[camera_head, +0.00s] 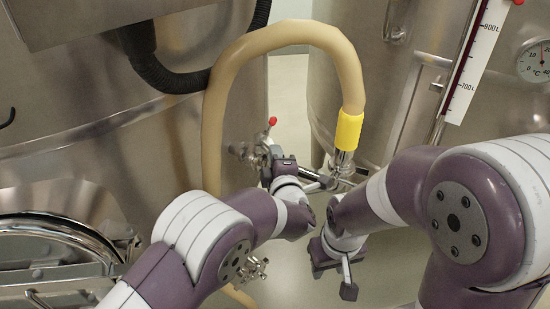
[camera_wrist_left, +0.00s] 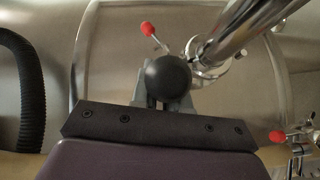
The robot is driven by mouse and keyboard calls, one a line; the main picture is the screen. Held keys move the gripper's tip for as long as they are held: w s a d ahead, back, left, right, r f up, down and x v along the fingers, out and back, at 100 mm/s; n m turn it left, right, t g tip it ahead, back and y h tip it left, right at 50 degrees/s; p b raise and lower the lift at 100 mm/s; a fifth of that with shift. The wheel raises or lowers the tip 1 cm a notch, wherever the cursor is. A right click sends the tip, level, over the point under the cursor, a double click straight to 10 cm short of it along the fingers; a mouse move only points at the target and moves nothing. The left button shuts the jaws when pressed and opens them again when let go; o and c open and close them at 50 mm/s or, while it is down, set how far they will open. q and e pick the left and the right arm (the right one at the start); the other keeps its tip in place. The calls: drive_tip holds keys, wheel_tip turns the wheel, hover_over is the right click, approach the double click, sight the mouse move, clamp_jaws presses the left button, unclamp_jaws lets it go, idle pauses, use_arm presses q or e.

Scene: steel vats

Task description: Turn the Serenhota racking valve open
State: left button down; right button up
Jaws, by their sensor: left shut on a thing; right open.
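My left gripper (camera_head: 268,163) is at the fittings on the front of the left steel vat. In the left wrist view, a black ball knob (camera_wrist_left: 165,76) sits between the grey fingertips, and the gripper is shut on it. The knob hides most of the part behind it. A steel valve fitting (camera_wrist_left: 207,62) is just beyond it. No name label is readable, so I cannot tell which fitting is the Serenhota racking valve. My right gripper (camera_head: 336,274) hangs low right of centre in the head view, open and empty, pointing down.
A red-tipped lever (camera_head: 272,121) stands above my left gripper. A beige hose (camera_head: 290,33) arches to a yellow collar (camera_head: 349,130) on a steel pipe. A black hose (camera_head: 165,75) hangs at the left vat. A level scale (camera_head: 477,62) and thermometer (camera_head: 538,62) are on the right vat.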

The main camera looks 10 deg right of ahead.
use_arm(q)
drive_tip(key=shift+d+f, duration=0.15)
idle(0.3)
drive_tip(key=c, duration=1.2)
unclamp_jaws()
drive_tip(key=shift+d, duration=0.1)
